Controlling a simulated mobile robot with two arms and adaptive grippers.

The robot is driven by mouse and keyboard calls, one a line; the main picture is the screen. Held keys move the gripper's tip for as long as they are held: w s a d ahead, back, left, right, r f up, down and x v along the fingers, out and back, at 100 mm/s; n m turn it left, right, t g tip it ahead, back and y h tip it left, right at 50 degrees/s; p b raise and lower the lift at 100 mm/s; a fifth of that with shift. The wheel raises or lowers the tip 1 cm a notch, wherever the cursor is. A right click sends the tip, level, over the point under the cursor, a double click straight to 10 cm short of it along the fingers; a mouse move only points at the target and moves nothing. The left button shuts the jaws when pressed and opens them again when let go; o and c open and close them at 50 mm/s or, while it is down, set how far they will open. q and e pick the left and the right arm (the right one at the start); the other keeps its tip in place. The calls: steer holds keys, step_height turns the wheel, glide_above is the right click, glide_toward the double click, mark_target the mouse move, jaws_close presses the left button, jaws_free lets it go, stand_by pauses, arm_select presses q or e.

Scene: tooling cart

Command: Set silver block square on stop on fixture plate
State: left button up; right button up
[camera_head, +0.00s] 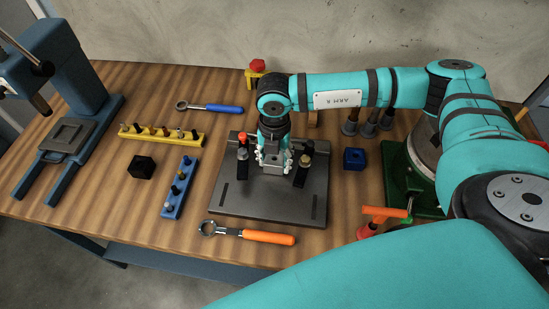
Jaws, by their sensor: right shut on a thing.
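The dark fixture plate (235,200) lies on the wooden bench near the middle. My right gripper (272,166) points down over the middle of the plate, with its arm coming in from the right. It is shut on the silver block (271,157), of which only a little shows between the fingers. The stop at the back of the plate is mostly hidden behind the gripper, so I cannot tell whether the block touches it or sits square. An orange-topped clamp (242,139) stands left of the gripper and a black-topped clamp (308,147) stands right. My left gripper is out of view.
An orange-handled wrench (266,237) lies in front of the plate and a blue-handled wrench (222,109) behind. A black block (142,167), yellow rack (150,133) and blue rack (176,200) stand left. A blue block (354,158) and green vise (396,172) stand right.

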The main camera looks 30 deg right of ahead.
stand_by(0.3)
steer(key=o, duration=1.8)
steer(key=shift+o, duration=0.2)
steer(key=shift+r+p, duration=1.8)
steer(key=shift+r, duration=1.25)
steer(key=shift+f, duration=0.1)
